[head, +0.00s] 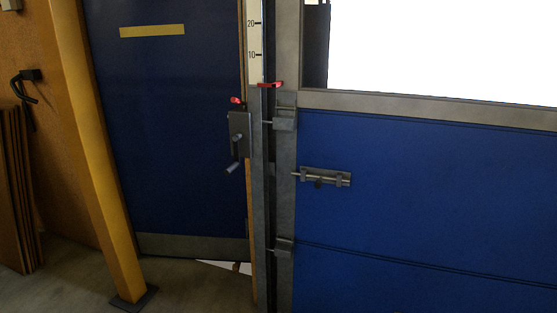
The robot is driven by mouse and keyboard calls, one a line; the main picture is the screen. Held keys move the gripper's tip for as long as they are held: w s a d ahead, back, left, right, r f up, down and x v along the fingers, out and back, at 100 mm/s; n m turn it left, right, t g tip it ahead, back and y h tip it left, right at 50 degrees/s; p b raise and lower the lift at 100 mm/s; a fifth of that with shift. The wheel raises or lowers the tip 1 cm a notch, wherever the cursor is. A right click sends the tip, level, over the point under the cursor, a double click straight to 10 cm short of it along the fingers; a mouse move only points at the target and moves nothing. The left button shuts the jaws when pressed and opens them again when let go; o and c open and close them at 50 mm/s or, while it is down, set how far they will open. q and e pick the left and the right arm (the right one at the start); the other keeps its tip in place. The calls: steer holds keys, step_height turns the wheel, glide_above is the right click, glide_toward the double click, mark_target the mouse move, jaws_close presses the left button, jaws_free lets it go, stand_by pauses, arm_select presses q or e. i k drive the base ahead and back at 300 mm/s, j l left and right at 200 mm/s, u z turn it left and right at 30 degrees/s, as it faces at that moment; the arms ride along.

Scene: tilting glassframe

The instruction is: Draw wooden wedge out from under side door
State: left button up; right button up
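The side door (175,130) is blue, with a yellow strip near its top and a grey kick plate (190,246) along its bottom. Its lever handle (237,145) is on the right edge. At the foot of the door's right corner, a small brownish shape (236,267) lies against a bright white patch on the floor. It may be the wooden wedge, but it is too small to tell, or to tell whether it touches the door. Neither of my grippers is in view.
A yellow post (92,150) on a dark foot plate stands left of the door. Boards (18,190) lean against the wooden wall at far left. A blue panel (430,200) with a bolt (322,178) and a grey frame fills the right. Bare floor (195,290) lies before the door.

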mark_target(236, 267)
steer(key=i+j, duration=0.2)
steer(key=j, duration=0.2)
steer(key=i+j, duration=0.15)
steer(key=j, duration=0.25)
steer(key=i+j, duration=0.2)
steer(key=j, duration=0.2)
steer(key=i+j, duration=0.2)
steer(key=j, duration=0.2)
steer(key=i+j, duration=0.2)
steer(key=j, duration=0.2)
steer(key=i+j+u, duration=0.25)
steer(key=i, duration=0.65)
steer(key=i+j+u, duration=0.1)
steer(key=i+u, duration=0.2)
steer(key=i, duration=0.6)
